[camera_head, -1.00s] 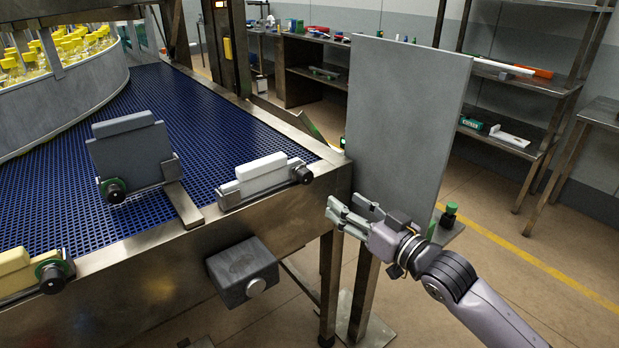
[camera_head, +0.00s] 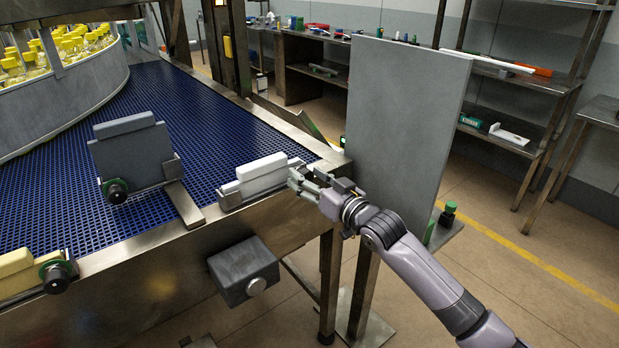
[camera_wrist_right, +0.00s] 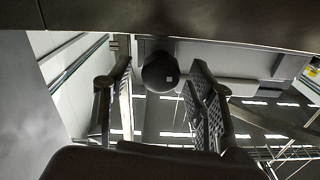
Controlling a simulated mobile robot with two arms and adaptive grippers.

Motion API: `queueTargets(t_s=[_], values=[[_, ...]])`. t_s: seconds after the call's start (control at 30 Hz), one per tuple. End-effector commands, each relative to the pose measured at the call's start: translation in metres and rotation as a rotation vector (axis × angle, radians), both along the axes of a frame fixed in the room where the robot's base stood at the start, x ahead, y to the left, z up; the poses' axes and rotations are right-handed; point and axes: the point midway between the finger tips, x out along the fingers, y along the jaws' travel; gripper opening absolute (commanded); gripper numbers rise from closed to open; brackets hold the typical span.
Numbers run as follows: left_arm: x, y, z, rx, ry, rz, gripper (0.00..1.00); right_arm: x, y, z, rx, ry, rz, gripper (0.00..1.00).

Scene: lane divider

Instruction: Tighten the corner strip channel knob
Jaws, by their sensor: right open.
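The corner strip channel holds a white strip (camera_head: 262,174) at the conveyor's near right corner. Its knob is hidden behind my right gripper (camera_head: 296,180) in the head view. In the right wrist view a dark round knob (camera_wrist_right: 160,73) with a small pale square mark sits between the two fingers, toward their tips. My right gripper (camera_wrist_right: 162,85) is open, with a finger on each side of the knob. Gaps show on both sides, more clearly on the left. My left gripper is not in view.
A grey block in a holder with a green-ringed knob (camera_head: 116,191) and a yellow block (camera_head: 15,273) with another knob stand along the conveyor edge. A grey box (camera_head: 243,270) hangs below the rail. A tall grey panel (camera_head: 400,130) stands right of the corner.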

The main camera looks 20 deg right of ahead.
Motion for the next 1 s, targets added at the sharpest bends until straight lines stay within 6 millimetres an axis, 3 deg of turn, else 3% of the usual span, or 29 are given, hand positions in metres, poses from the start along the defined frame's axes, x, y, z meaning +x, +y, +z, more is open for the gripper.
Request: queueTargets(t_s=[0.1,0.8,1.0], values=[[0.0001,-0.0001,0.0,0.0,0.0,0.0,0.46,-0.0002,0.0,-0.0002,0.0,0.0,0.0,0.51],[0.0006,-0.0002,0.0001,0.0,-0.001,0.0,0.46,-0.0005,-0.0002,-0.0004,0.001,0.0,0.0,0.04],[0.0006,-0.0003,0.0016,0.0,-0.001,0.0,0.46,-0.0004,-0.0003,0.0,0.009,0.004,0.0,0.03]])
